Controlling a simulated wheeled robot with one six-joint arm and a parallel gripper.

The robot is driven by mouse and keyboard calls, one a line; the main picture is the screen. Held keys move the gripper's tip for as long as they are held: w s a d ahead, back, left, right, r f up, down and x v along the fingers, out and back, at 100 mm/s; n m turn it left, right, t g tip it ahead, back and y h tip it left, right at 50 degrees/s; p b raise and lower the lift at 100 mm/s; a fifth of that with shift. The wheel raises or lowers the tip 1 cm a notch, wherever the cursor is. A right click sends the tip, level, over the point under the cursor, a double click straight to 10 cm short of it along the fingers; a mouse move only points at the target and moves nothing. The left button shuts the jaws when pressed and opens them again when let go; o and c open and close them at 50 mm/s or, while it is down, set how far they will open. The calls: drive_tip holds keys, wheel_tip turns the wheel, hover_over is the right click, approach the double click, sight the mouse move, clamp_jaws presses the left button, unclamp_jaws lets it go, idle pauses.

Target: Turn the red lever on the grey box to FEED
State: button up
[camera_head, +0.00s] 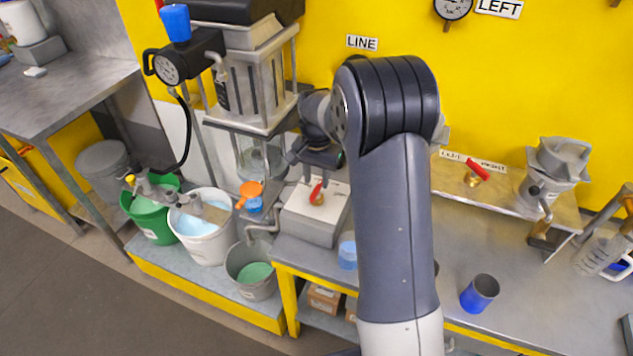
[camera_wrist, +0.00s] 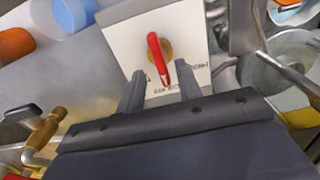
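The grey box (camera_head: 305,228) stands at the left end of the workbench, with a pale label plate (camera_wrist: 119,28) on its top. A red lever (camera_head: 316,192) on a brass hub sits on that plate. The red lever also shows in the wrist view (camera_wrist: 157,58), lying roughly along the picture's vertical. The printing on the plate is partly hidden and too small to read. My gripper (camera_wrist: 160,82) is open, with one finger on each side of the lever's lower end and gaps to both. In the head view, my gripper (camera_head: 322,172) is just above the box.
Another red lever (camera_head: 477,172) is on the board at the right. An orange funnel (camera_head: 250,192) and a clear blue cup (camera_head: 347,255) are near the box. A blue cup (camera_head: 480,293) stands on the bench. A machine with a hopper (camera_head: 255,80) rises behind the box.

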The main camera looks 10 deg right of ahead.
sight(317, 191)
drive_tip(key=shift+f, duration=1.45)
drive_tip(key=shift+c, duration=0.3)
clamp_jaws()
